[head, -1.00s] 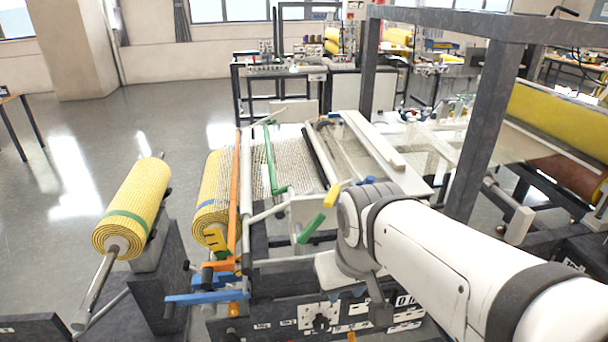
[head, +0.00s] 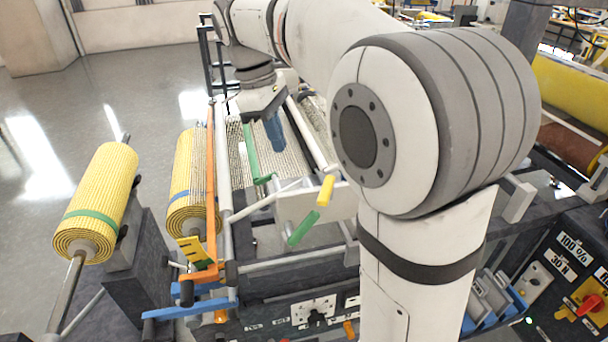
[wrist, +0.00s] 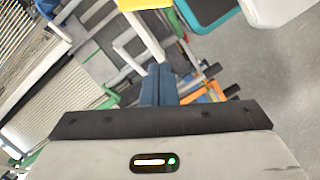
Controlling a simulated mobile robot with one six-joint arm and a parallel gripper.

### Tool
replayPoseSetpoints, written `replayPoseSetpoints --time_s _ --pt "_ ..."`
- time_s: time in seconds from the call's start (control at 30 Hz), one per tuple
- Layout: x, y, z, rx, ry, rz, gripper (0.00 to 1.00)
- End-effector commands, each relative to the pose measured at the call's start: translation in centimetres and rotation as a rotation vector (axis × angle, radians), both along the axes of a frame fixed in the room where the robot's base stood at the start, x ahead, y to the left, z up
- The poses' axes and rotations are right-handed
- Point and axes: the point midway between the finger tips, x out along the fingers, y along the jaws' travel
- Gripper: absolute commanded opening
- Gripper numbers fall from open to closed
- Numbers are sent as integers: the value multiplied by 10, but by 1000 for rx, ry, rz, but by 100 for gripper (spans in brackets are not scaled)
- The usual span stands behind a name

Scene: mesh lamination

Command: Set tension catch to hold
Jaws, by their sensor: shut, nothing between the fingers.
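My gripper (head: 276,143) points down above the mesh web (head: 295,158), to the right of the green bar (head: 249,150). Its blue fingers are together and empty; they also show in the wrist view (wrist: 159,84). No part is clearly marked as the tension catch. Candidates on the machine's front left are the blue lever (head: 190,308), the notched yellow plate (head: 194,252) and the orange bar (head: 211,180). Handles with a yellow grip (head: 326,188) and a green grip (head: 303,228) stand right of them. My gripper touches none of these.
A yellow mesh roll (head: 97,205) stands at the left, another (head: 187,185) beside the orange bar. A dark knob (head: 317,318) sits on a white plate on the front panel. My arm hides much of the middle and right. A control box (head: 567,265) is at lower right.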

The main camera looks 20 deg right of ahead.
Motion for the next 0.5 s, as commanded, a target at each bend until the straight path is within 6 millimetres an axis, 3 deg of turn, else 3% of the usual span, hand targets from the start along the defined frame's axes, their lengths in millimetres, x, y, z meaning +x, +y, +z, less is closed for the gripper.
replayPoseSetpoints --time_s 0.33,0.5 --pt "-2 8 -4 -1 1 18 0" --pt "-5 5 -24 -1 3 21 0"
